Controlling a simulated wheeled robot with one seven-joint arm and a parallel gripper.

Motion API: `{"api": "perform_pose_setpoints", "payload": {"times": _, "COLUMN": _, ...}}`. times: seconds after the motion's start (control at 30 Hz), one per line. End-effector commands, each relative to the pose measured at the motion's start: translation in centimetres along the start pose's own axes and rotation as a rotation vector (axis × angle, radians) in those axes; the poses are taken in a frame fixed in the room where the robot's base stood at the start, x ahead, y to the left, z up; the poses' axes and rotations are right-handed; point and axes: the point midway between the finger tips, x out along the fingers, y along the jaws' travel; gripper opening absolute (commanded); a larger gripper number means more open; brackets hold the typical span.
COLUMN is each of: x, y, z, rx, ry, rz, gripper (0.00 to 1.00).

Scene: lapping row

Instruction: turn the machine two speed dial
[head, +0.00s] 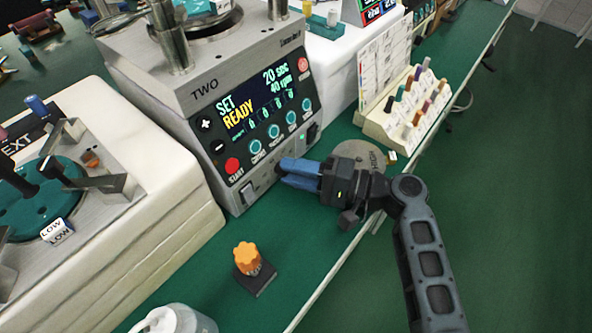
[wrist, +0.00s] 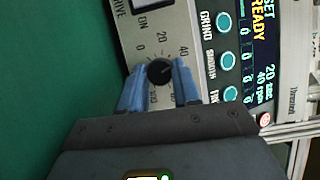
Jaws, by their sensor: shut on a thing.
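Machine two (head: 205,97) is a grey box labelled TWO, with a screen (head: 258,100) reading SET READY, 20 sec and 40 rpm. Its speed dial (wrist: 159,71) is a small black knob low on the front panel, with a numbered scale around it, seen in the wrist view. My gripper (head: 284,173) reaches the panel from the right with its blue fingers. In the wrist view my gripper (wrist: 158,88) has one finger on each side of the dial and is shut on it. In the head view the fingers hide the dial.
An orange knob on a dark base (head: 250,262) stands on the green bench in front. A white bottle (head: 178,320) is at the bottom edge. A round plate marked HIGH (head: 358,154) lies behind my gripper. A rack of coloured sticks (head: 408,112) stands further back. Another machine (head: 120,225) is at left.

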Motion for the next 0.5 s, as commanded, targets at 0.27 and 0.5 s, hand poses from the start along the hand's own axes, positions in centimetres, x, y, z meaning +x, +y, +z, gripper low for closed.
{"api": "perform_pose_setpoints", "payload": {"times": 0.27, "x": -0.06, "y": 0.07, "z": -0.14, "rx": 0.000, "ry": 0.005, "rz": 0.002, "gripper": 0.42}}
{"api": "perform_pose_setpoints", "payload": {"times": 0.5, "x": -0.02, "y": 0.05, "z": -0.05, "rx": -0.001, "ry": 0.002, "rz": 0.001, "gripper": 0.56}}
